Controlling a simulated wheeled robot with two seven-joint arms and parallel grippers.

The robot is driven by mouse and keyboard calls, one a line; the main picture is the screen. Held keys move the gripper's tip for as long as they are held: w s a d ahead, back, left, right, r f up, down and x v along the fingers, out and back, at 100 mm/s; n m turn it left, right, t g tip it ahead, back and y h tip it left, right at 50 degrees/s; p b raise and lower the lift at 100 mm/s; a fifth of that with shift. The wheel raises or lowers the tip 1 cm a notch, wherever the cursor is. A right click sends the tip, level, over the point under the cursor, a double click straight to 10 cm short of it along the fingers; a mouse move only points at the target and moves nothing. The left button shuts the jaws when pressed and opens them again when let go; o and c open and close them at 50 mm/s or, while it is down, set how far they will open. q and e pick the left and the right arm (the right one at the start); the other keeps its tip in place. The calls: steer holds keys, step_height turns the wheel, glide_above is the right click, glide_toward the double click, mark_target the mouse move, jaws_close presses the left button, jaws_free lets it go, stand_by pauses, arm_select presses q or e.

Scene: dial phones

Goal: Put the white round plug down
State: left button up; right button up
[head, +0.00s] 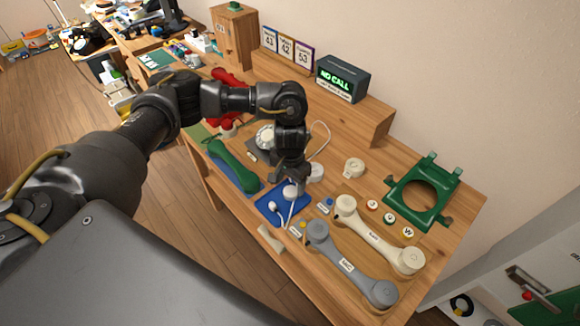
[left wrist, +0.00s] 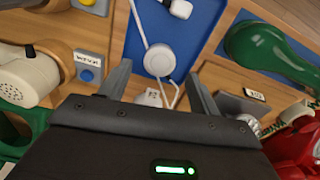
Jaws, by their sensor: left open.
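The white round plug (head: 290,191) is on the blue tray (head: 267,213), with a white cord running from it. In the left wrist view the plug (left wrist: 159,60) shows as a white disc against the blue, beyond and between my fingertips. My left gripper (head: 294,180) points down right over the plug. In the left wrist view the left gripper (left wrist: 158,80) has its two fingers spread apart with nothing held between them. Whether a finger still touches the plug cannot be told. My right gripper is not in view.
A second white plug (left wrist: 181,9) lies on the same tray. A green handset (head: 233,166) lies left of it, cream (head: 378,235) and grey (head: 352,264) handsets to the right. A green phone frame (head: 425,193) stands at the right. A "NO CALL" display (head: 342,78) stands behind.

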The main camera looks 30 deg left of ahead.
mark_target(290, 192)
arm_select(q)
step_height(290, 192, up, 8)
steer(key=shift+r, duration=0.15)
steer(key=shift+s, duration=0.1)
stand_by(0.5)
